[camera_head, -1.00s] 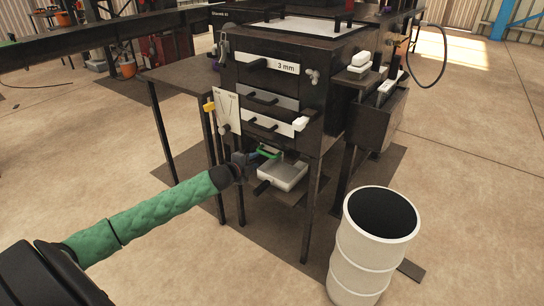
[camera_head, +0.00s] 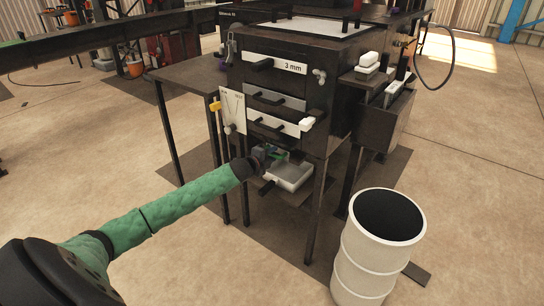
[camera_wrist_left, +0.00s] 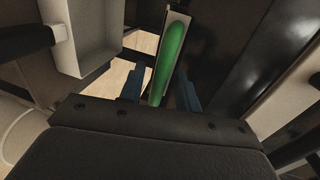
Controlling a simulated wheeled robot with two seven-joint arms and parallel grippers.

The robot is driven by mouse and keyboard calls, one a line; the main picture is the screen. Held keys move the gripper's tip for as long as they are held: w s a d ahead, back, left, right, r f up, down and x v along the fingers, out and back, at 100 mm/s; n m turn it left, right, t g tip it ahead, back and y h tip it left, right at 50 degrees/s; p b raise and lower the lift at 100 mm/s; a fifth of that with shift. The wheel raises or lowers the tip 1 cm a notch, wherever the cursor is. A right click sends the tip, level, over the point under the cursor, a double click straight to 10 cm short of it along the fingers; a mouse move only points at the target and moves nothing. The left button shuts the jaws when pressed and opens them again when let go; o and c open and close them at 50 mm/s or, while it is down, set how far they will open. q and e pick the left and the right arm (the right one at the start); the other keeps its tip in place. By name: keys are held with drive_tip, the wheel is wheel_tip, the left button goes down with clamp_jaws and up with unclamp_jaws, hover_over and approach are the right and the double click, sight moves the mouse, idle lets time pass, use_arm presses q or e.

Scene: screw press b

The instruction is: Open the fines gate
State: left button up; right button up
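The green handle (camera_head: 278,155), which I take to be the fines gate's, is under the machine's front, just above a pale tray. My left gripper (camera_head: 266,154) reaches in from the left and is at the handle. In the left wrist view the green handle (camera_wrist_left: 167,62) runs lengthwise between the two blue fingers of the left gripper (camera_wrist_left: 160,88). The fingers stand apart, with a gap showing on both sides of the handle. The gate's plate is hidden or too dark to make out. My right gripper is not in view.
The pale tray (camera_head: 290,176) sits just below and right of the gripper. The machine (camera_head: 330,105) has drawers, one labelled 3 mm, above it, and dark legs around it. A white drum (camera_head: 374,255) stands at the front right.

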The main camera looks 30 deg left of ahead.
use_arm(q)
drive_tip(key=shift+w+f, duration=0.1)
drive_tip(key=shift+w, duration=0.2)
clamp_jaws()
drive_tip(key=shift+s, duration=0.1)
drive_tip(key=f+p+v, duration=0.2)
drive_tip(key=p+v, duration=0.2)
drive_tip(key=v, duration=0.5)
drive_tip(key=shift+s, duration=0.35)
drive_tip(key=shift+d+r, duration=0.1)
unclamp_jaws()
